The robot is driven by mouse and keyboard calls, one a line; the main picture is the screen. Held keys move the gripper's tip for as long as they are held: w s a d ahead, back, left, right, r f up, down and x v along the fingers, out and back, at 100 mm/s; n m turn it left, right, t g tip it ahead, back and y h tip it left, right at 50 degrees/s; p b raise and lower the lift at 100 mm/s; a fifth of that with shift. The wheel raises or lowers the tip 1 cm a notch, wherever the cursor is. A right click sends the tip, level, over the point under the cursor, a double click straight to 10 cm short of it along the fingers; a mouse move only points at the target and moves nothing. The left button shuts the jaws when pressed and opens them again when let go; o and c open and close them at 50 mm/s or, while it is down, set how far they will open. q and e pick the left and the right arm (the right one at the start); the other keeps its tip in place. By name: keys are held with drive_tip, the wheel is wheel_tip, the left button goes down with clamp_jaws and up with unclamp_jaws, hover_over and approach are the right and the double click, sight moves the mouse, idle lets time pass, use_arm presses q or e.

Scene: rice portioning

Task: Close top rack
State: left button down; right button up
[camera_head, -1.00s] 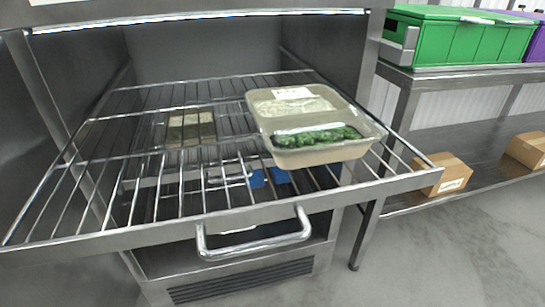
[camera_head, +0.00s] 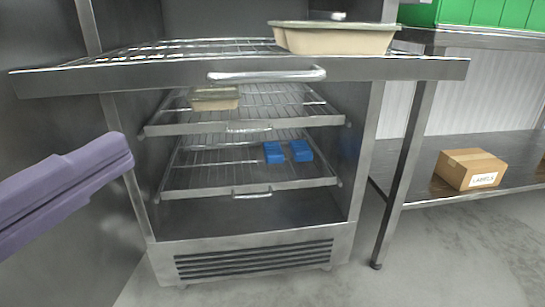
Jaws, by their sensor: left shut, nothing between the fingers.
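The top rack (camera_head: 150,77) is a wire shelf with a flat metal front bar, pulled out of the steel cabinet toward me. Its curved handle (camera_head: 268,75) sits at the middle of the front bar. A beige food tray (camera_head: 335,40) rests on the right part of the rack; its contents are hidden from this low angle. My left gripper (camera_head: 125,150) is purple and comes in from the left. It is shut and empty, below and left of the rack's front bar, apart from the handle. My right gripper is not in view.
At right, a steel shelf unit holds a cardboard box (camera_head: 469,169) and a green bin (camera_head: 470,13). The floor in front is clear.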

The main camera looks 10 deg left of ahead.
use_arm(q)
drive_tip(key=s+d+m+h, duration=0.1)
drive_tip(key=m, duration=0.1)
drive_tip(key=h+p, duration=0.1)
drive_tip(key=p, duration=0.2)
approach(252, 80)
drive_tip(key=d+x, duration=0.1)
drive_tip(key=x, duration=0.4)
drive_tip(key=shift+w+a+r+g, duration=0.2)
drive_tip(key=shift+w+a+g, duration=0.1)
drive_tip(key=shift+w, duration=0.1)
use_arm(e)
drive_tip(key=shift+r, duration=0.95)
